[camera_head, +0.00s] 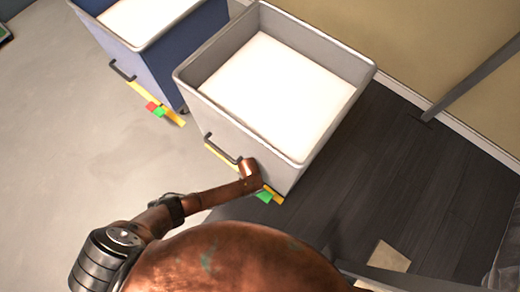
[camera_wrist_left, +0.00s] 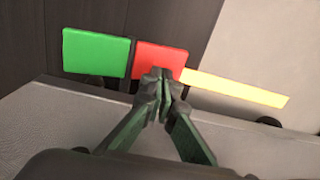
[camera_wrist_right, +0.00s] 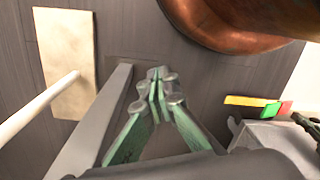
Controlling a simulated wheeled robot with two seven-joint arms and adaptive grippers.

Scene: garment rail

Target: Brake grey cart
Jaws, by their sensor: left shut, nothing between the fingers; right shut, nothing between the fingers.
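The grey cart (camera_head: 182,80) stands upright at the centre of the head view, with a white inside and a dark handle (camera_head: 222,150) on its near wall. Low on that wall is a yellow bar (camera_wrist_left: 235,87) with a red pedal (camera_wrist_left: 160,58) and a green pedal (camera_wrist_left: 97,53). The head view shows the green pedal (camera_head: 264,196), but my left wrist hides the red one. My left gripper (camera_wrist_left: 165,78) is shut and empty, its tips overlapping the red pedal's lower edge; contact is unclear. My right gripper (camera_wrist_right: 157,78) is shut and empty, away from the pedals.
A blue cart (camera_head: 165,65) with its own pedals stands to the left. A grey post (camera_head: 470,82) and a wall are at the right. A grey beam (camera_wrist_right: 98,125), pale board (camera_wrist_right: 66,62) and white rod (camera_wrist_right: 40,108) are near my right gripper. Grey floor at left is clear.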

